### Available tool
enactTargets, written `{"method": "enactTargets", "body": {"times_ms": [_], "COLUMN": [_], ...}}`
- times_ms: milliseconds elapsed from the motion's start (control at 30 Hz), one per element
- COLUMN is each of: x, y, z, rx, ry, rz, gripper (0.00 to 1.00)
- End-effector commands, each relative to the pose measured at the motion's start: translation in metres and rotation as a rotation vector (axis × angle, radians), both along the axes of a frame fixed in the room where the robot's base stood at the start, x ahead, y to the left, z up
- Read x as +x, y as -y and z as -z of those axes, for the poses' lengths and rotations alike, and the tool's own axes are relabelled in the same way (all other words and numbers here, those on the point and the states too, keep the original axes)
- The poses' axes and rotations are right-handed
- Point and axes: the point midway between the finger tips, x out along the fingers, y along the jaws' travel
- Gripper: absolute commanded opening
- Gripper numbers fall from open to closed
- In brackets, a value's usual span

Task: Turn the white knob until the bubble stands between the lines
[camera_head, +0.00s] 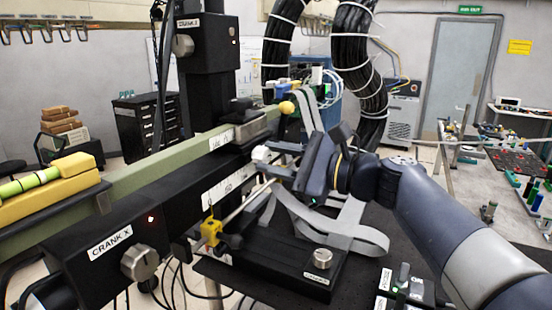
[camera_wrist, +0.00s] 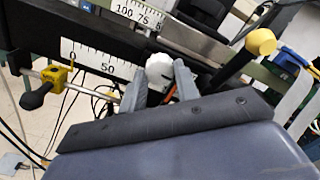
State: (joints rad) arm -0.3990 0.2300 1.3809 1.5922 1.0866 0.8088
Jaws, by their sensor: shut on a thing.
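The white knob (camera_wrist: 159,68) sits between the two fingers of my gripper (camera_wrist: 158,84) in the wrist view, and my gripper is shut on it. In the head view the knob (camera_head: 261,154) shows at the tips of my gripper (camera_head: 272,164), in front of the black rail. A yellow level (camera_head: 62,190) with a green vial (camera_head: 27,184) lies at the far left of the head view, partly cut off by the frame edge. The vial has dark lines; where the bubble stands is too small to tell.
A yellow-ball lever (camera_head: 286,108) stands just behind the knob. A yellow clamp (camera_head: 211,231) on a rod is below left. A silver crank knob (camera_head: 140,262) sits on the rail's front end. Grey ribbon cables (camera_head: 350,230) loop under my wrist.

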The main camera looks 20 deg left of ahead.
Motion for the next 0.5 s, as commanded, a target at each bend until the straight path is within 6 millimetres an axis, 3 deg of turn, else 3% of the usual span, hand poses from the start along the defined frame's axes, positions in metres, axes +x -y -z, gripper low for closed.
{"method": "enactTargets", "body": {"times_ms": [200, 500], "x": [-0.0001, -0.0001], "y": [0.0001, 0.0001], "z": [0.0001, 0.0029], "rx": [0.000, -0.004], "ry": [0.000, 0.049], "rz": [0.000, 0.000], "gripper": [0.07, 0.07]}}
